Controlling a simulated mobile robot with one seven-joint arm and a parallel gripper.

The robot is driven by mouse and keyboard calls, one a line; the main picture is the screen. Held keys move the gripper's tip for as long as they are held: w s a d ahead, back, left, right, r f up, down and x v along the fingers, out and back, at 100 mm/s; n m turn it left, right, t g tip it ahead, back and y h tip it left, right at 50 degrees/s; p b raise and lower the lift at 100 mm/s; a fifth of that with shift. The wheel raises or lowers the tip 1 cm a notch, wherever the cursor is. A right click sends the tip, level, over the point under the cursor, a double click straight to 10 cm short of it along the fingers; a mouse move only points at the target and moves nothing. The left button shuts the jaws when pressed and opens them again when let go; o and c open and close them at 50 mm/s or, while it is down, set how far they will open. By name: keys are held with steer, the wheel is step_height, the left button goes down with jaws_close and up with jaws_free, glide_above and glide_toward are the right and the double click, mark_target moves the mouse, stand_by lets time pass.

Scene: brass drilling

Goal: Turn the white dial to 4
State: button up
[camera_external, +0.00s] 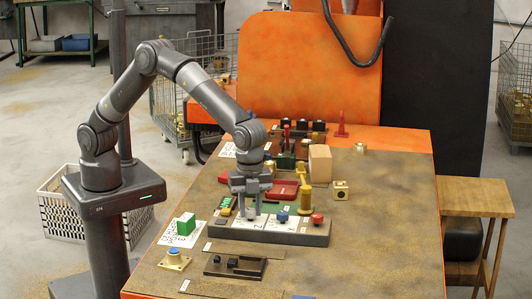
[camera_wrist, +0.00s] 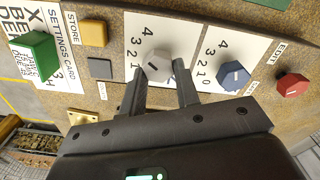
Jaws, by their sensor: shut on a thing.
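The white dial (camera_wrist: 157,66) sits on a white number card (camera_wrist: 132,18) in the wrist view. Numbers 4, 3, 2 and 1 show to its left, with 4 uppermost. A short dark mark shows on the dial, but I cannot tell surely which number it faces. My gripper (camera_wrist: 159,82) has one finger on each side of the dial and is shut on it. In the external view my gripper (camera_external: 250,194) points straight down over the panel (camera_external: 315,237), with the white dial (camera_external: 251,213) between its fingertips.
A blue dial (camera_wrist: 233,75) with its own number card and a red knob (camera_wrist: 292,86) stand to the right. A grey square button (camera_wrist: 100,68) and a yellow button (camera_wrist: 94,32) are left. A green block (camera_wrist: 37,48) lies on a settings card.

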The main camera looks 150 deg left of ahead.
mark_target(249, 211)
steer(key=shift+s+m, duration=0.1)
steer(key=shift+m, duration=2.1)
steer(key=o, duration=1)
step_height(249, 211, up, 11)
steer(key=shift+f, duration=0.15)
steer(key=shift+d, duration=0.15)
